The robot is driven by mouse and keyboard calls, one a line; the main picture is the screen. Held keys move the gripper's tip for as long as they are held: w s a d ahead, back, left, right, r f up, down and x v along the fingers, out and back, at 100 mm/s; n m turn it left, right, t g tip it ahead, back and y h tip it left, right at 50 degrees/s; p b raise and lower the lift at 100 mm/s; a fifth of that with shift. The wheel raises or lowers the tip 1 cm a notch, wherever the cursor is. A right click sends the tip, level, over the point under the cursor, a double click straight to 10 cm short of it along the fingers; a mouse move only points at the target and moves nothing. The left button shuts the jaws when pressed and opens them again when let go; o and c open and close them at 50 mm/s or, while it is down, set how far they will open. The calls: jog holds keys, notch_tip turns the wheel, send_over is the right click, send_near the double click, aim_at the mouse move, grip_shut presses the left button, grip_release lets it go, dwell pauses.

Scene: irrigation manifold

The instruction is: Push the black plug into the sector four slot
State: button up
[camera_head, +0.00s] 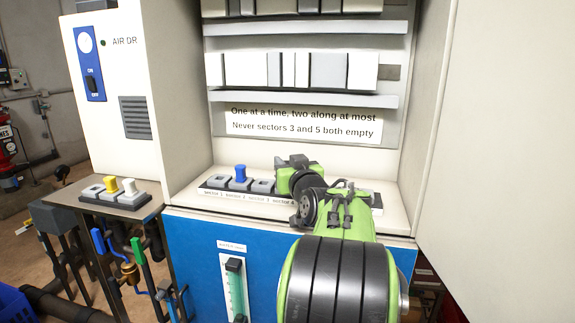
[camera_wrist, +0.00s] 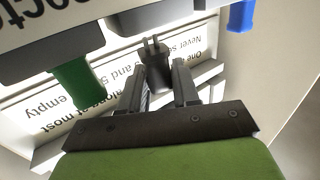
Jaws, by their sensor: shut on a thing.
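In the wrist view, which is upside down, my gripper (camera_wrist: 160,85) is shut on the black plug (camera_wrist: 153,68). Its two prongs point toward a grey slot block (camera_wrist: 158,14); the prongs show outside the block, very near its edge. A green plug (camera_wrist: 78,84) stands in a block to the left in this view, and a blue plug (camera_wrist: 241,15) is to the right. In the head view the blue plug (camera_head: 240,173) sits in the sector 2 slot. The sector 1 slot (camera_head: 213,183) and sector 3 slot (camera_head: 263,186) look empty. My arm hides the sector 4 slot, black plug and fingertips.
A sign (camera_head: 303,124) on the back panel says one at a time, two along at most, never sectors 3 and 5 both empty. A side strip (camera_head: 113,192) holds a yellow plug. Cabinet walls enclose the shelf on both sides.

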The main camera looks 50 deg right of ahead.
jog(key=shift+f+b, duration=0.65)
jog(key=o, duration=0.7)
jog(key=shift+o, duration=0.2)
jog(key=b+v, duration=0.3)
jog(key=v, duration=0.1)
jog(key=shift+s+a+f, duration=0.1)
jog(key=shift+s+f, duration=0.05)
jog(key=shift+s, duration=0.1)
jog(key=b+v, duration=0.3)
jog(key=v, duration=0.3)
jog(key=shift+s+a, duration=0.15)
jog(key=shift+a, duration=0.05)
